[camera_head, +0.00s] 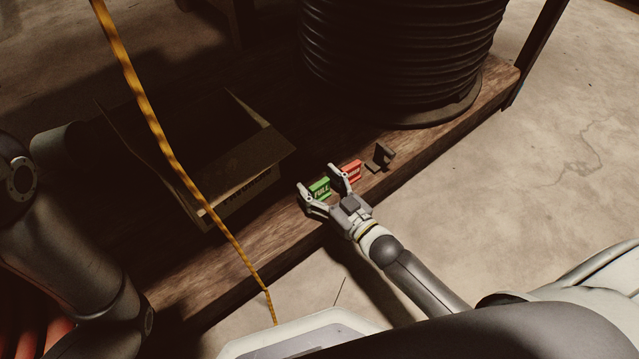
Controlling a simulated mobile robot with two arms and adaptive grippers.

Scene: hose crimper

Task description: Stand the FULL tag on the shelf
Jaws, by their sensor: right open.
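The green FULL tag (320,188) stands on the wooden shelf (262,236), near its front edge. My right gripper (318,178) is open at the tag, with one finger on its left side and the other between it and the red tag (351,170). I cannot tell whether either finger touches the green tag. The red tag stands just to the right, its lettering too small to read. My left arm shows at the left edge, but its gripper is out of the picture.
A dark bracket (381,158) sits right of the red tag. An open cardboard box (243,187) stands left on the shelf, and a large black hose coil (400,55) behind. A yellow cord (165,145) hangs across the left side. Concrete floor (520,190) is clear at right.

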